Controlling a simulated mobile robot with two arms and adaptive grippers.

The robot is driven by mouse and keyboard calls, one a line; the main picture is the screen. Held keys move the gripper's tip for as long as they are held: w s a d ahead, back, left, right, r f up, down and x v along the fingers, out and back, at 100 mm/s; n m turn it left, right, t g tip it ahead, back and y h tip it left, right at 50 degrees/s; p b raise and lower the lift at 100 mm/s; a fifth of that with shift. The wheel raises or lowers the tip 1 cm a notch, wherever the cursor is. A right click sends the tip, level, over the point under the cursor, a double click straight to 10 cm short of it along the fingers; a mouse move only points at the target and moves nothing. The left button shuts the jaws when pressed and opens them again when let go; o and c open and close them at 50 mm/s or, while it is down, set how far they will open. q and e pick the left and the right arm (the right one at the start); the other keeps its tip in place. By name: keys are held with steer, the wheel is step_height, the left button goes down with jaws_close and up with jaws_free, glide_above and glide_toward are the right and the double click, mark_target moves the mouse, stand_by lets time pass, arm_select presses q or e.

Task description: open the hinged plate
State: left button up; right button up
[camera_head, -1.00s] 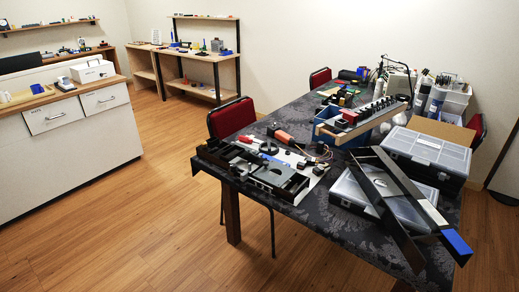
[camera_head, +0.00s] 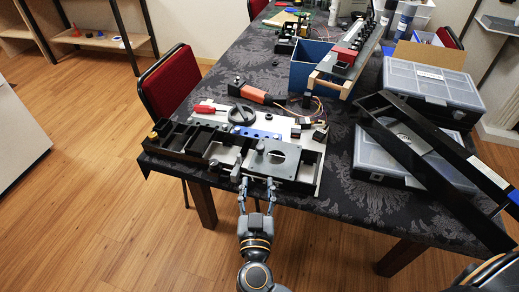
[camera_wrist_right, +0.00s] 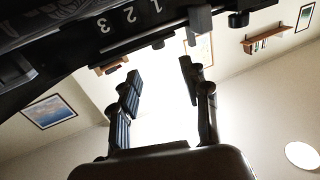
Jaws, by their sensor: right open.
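The hinged plate (camera_head: 258,163) is a flat grey plate with a round hole. It appears to lie flat on the black and white cockpit panel (camera_head: 190,152) at the table's front edge. My right gripper (camera_head: 257,184) is at the panel's front edge, just in front of the plate, with its two fingers apart and nothing seen between them. Whether a fingertip touches the plate is unclear. In the wrist view the open fingers (camera_wrist_right: 158,68) are below a dark panel edge (camera_wrist_right: 120,30) with white numbers. My left gripper is out of view.
A red screwdriver (camera_head: 209,109), a black round knob (camera_head: 241,115) and an orange-handled tool (camera_head: 252,92) lie on or behind the panel. A black frame (camera_head: 425,150) leans over clear-lidded cases (camera_head: 430,88) at the right. A red chair (camera_head: 170,88) stands at the left.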

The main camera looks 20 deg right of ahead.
mark_target(260, 151)
steer(key=x, duration=1.3)
steer(key=shift+w+d+r+b, duration=0.15)
steer(key=shift+w+d+b, duration=0.05)
steer(key=shift+d+b, duration=0.1)
jaws_close()
